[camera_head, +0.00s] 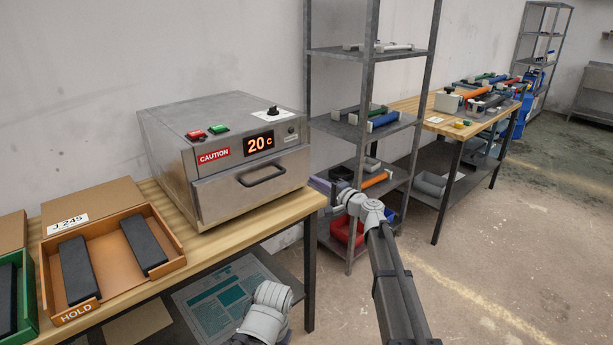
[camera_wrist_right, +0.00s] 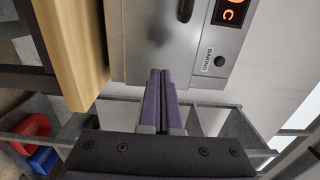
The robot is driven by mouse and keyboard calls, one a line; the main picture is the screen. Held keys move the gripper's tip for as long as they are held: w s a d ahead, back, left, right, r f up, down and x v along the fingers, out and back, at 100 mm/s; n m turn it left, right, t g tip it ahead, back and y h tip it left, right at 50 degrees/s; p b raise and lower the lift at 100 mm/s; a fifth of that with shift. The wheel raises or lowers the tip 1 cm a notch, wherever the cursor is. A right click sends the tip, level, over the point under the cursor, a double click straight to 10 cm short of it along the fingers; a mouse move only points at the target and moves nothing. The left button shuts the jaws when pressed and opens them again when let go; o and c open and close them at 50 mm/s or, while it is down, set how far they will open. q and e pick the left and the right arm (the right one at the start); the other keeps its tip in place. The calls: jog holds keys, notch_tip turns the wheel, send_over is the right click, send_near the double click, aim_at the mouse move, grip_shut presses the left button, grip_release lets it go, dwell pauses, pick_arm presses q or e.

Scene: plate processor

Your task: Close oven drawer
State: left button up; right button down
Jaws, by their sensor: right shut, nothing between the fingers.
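The oven (camera_head: 215,135) is a steel box on the wooden table against the wall, with an orange "20 c" display. Its drawer front (camera_head: 225,198) has a dark handle (camera_head: 263,175) and sits close to the body; I cannot tell if a small gap is left. My right gripper (camera_head: 318,185) is by the right end of the drawer front, its purple fingers shut and empty. In the right wrist view the fingertips (camera_wrist_right: 160,72) point at the drawer front (camera_wrist_right: 150,40), near its edge. Contact cannot be told. My left gripper is out of view.
An orange "HOLD" tray (camera_head: 165,268) with two dark plates stands left of the oven, beside a green tray (camera_head: 28,322). A metal shelf rack (camera_head: 362,150) is close to the right of the oven. A second table (camera_head: 415,108) holds tools farther back. Floor at right is clear.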

jog(key=v, duration=0.6)
jog(key=s+a+f+n+g+h, duration=0.2)
jog(key=s+a+f+n+g, duration=0.45)
jog(key=s, duration=0.55)
jog(key=s+a+f+n+g+h, duration=0.1)
jog(key=s+a+f+n+g, duration=0.35)
jog(key=s+a+f, duration=0.5)
jog(key=s+d+f+n+g+h, duration=0.25)
jog(key=s+d+h, duration=0.25)
jog(key=s, duration=0.4)
jog(key=s+d+f+n+g+h, duration=0.1)
jog(key=s+d+f+h, duration=0.3)
jog(key=s, duration=0.6)
notch_tip(320, 180, up, 14)
jog(key=p, duration=1.3)
jog(key=shift+w+d, duration=0.25)
jog(key=shift+d, duration=0.2)
jog(key=shift+f, duration=0.15)
